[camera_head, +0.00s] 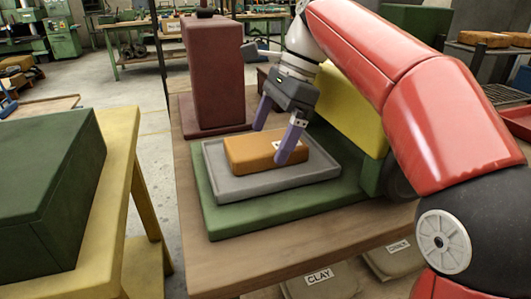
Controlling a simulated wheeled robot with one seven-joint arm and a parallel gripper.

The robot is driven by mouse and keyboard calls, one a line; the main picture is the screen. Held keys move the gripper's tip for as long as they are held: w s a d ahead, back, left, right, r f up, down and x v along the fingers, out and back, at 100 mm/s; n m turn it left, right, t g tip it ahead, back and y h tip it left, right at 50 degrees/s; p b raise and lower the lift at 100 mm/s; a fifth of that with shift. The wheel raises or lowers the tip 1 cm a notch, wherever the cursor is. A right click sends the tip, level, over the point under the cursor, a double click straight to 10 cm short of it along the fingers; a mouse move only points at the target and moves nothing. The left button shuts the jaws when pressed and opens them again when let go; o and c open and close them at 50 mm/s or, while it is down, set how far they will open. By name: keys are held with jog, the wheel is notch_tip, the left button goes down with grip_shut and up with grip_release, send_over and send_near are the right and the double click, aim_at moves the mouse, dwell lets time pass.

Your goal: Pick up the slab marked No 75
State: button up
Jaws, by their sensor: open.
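An orange-brown slab (250,155) lies flat in a shallow grey tray (225,190) on a green board (225,220). A small pale label shows on the slab's top, partly covered by a finger, and I cannot read its marking. My gripper (269,144) is open, with its two purple fingers pointing down over the slab. One finger shows near the slab's far edge and the other in front of its right part. I cannot tell whether either finger touches it.
A tall maroon block (217,70) stands behind the tray, and a yellow block (352,115) stands close at its right. A dark green block (45,190) sits on a yellow table (120,165) at left. Wooden tabletop (270,255) is bare in front. A sack labelled CLAY (320,285) lies below.

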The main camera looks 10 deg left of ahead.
jog(key=shift+x, duration=1.05)
jog(key=c, duration=1.3)
jog(key=shift+r, duration=0.1)
